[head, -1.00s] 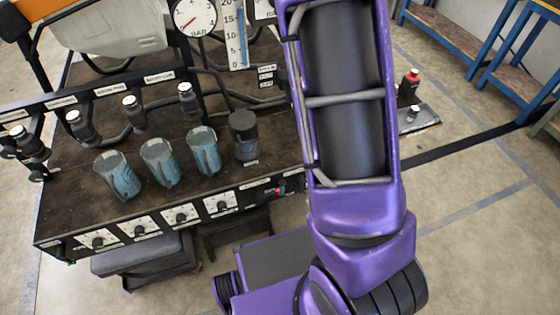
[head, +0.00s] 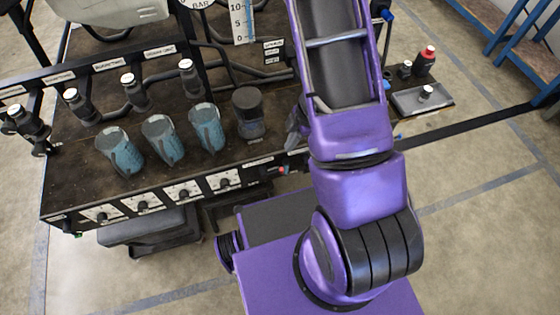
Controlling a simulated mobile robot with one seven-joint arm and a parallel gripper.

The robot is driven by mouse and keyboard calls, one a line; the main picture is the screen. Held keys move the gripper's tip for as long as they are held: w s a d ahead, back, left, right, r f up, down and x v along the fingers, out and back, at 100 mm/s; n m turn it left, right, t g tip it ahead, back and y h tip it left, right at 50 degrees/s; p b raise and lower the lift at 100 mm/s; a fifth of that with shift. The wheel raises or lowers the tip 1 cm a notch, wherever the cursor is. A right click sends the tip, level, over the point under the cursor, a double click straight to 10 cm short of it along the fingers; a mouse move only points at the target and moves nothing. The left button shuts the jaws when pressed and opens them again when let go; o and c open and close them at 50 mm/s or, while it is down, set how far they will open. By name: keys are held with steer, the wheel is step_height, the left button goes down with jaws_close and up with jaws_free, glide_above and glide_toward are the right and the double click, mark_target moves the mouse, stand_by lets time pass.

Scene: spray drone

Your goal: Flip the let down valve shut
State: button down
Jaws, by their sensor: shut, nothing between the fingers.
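I cannot pick out the let down valve with certainty, because the labels are too small to read. A small red-tipped fitting (head: 281,170) sits on the front panel's right part, close to my arm. Several black fittings with pale caps, such as the one at the rail's right end (head: 187,78), hang along the labelled rail. My purple arm rises through the middle of the head view and leaves at the top. A grey piece shows at its left edge; I cannot tell what it is. I cannot make out my gripper; the arm hides part of the bench.
Three blue-tinted cups (head: 160,140) and a dark jar (head: 248,112) stand on the dark bench (head: 75,190). Dials (head: 183,191) line its front panel. A small tray (head: 440,98) and a red-capped bottle (head: 425,61) are right of my arm.

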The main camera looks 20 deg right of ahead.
mark_target(282, 169)
steer(key=b+x, duration=0.1)
steer(key=x, duration=0.3)
steer(key=b+x, duration=0.2)
steer(key=x, duration=0.2)
steer(key=d+b+x, duration=0.1)
steer(key=b+x, duration=0.1)
steer(key=x, duration=0.2)
steer(key=shift+w+a+f, duration=0.15)
steer(key=shift+w+f, duration=0.1)
steer(key=shift+f, duration=0.25)
steer(key=shift+w+f, duration=0.15)
steer(key=shift+f, duration=0.4)
steer(key=shift+d+f+y+p, duration=0.3)
steer(key=shift+d+y+p, duration=0.15)
steer(key=shift+y, duration=0.25)
steer(key=shift+d+f+y, duration=0.15)
steer(key=shift+f+y, duration=0.3)
steer(key=shift+y, duration=0.25)
steer(key=shift+d+f, duration=0.2)
steer(key=shift+f, duration=0.25)
steer(key=shift+r, duration=0.15)
